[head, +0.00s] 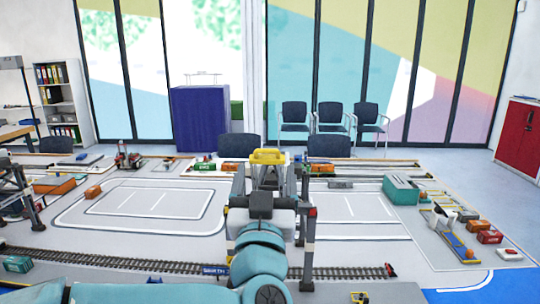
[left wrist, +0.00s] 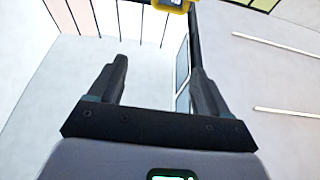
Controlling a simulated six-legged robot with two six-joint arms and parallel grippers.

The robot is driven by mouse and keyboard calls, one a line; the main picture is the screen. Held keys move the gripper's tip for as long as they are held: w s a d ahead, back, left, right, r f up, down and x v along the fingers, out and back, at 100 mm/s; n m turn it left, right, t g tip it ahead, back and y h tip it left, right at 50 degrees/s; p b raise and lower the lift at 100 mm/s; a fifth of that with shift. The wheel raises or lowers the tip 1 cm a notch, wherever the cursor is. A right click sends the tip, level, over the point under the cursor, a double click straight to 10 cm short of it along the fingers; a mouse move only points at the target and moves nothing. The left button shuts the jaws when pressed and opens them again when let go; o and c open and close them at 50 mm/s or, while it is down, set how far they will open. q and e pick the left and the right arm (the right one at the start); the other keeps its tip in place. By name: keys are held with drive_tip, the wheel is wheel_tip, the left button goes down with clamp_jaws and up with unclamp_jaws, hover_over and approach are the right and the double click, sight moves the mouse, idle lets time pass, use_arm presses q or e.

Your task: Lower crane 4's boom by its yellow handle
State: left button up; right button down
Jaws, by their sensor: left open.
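A grey gantry crane (head: 308,215) stands in the middle of the head view, partly hidden behind my left arm. A yellow part (head: 268,157) is at its top; I cannot tell its handle from its boom there. My left gripper (head: 264,184) is raised in front of the crane, just below the yellow part in the picture. In the left wrist view my left gripper (left wrist: 158,68) is open, with nothing between its fingers. A yellow piece (left wrist: 174,3), cut off by the top edge, is beyond the fingertips and apart from them. My right gripper is in neither view.
Rail track (head: 130,262) crosses the front of the table layout. Another crane (head: 18,190) stands at the left edge. A teal block (head: 400,190) and several small containers (head: 490,236) are on the right. The painted mat (head: 150,205) left of the crane is mostly bare.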

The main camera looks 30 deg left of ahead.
use_arm(q)
drive_tip(key=b, duration=0.3)
approach(267, 153)
drive_tip(key=v, duration=0.4)
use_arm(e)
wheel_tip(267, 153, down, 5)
use_arm(q)
drive_tip(key=p+x, duration=0.4)
drive_tip(key=x, duration=1.1)
drive_tip(key=shift+w+a+r, duration=0.1)
drive_tip(key=shift+w+r, duration=0.15)
drive_tip(key=shift+r, duration=0.05)
drive_tip(key=shift+w+a, duration=0.2)
drive_tip(key=shift+w, duration=0.05)
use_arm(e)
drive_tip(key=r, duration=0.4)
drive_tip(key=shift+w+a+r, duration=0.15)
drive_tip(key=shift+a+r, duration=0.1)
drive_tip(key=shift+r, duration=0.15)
